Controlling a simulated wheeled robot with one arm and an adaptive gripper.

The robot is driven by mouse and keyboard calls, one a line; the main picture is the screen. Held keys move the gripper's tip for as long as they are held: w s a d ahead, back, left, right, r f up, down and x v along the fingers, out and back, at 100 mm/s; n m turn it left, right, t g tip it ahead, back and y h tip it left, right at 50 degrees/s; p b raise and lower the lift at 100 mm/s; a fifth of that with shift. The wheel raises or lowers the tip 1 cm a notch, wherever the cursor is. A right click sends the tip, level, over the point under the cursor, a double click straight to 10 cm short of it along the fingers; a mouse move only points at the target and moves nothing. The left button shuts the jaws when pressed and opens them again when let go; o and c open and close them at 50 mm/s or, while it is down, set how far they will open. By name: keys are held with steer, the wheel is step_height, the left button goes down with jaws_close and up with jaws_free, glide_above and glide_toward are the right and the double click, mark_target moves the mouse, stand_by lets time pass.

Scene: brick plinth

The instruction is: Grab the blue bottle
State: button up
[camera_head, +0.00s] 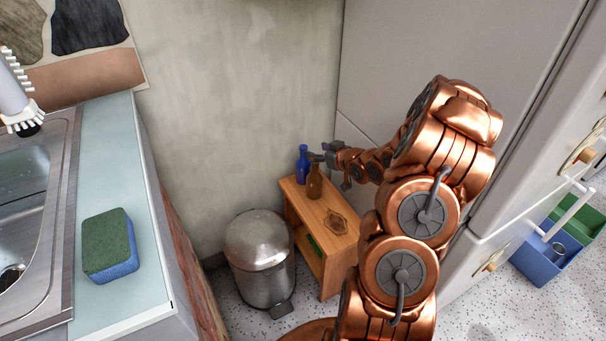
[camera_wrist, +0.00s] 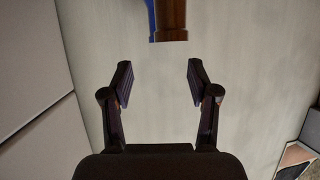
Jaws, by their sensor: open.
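The blue bottle (camera_head: 302,166) stands upright at the back of a small wooden stand. A brown bottle (camera_head: 314,183) stands close in front of it, to the right in the head view. My gripper (camera_head: 320,160) is beside the tops of the bottles, on their right. In the wrist view, my gripper (camera_wrist: 159,78) is open with nothing between its fingers.
The wooden stand (camera_head: 327,240) is against the wall, beside a tall pale cabinet (camera_head: 375,75). A metal pedal bin (camera_head: 260,262) stands left of it. A green and blue sponge (camera_head: 110,245) lies on the counter (camera_head: 118,150). Blue and green bins (camera_head: 540,262) are at right.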

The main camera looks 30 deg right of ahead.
mark_target(305, 149)
steer(key=shift+f+b+x, duration=0.2)
steer(key=shift+b+x, duration=0.05)
steer(key=shift+x, duration=1.5)
steer(key=shift+f+b+x, duration=0.15)
steer(key=shift+b+x, duration=0.1)
steer(key=shift+x, duration=1.5)
steer(key=shift+w+f, duration=0.1)
steer(key=shift+w, duration=0.2)
jaws_close()
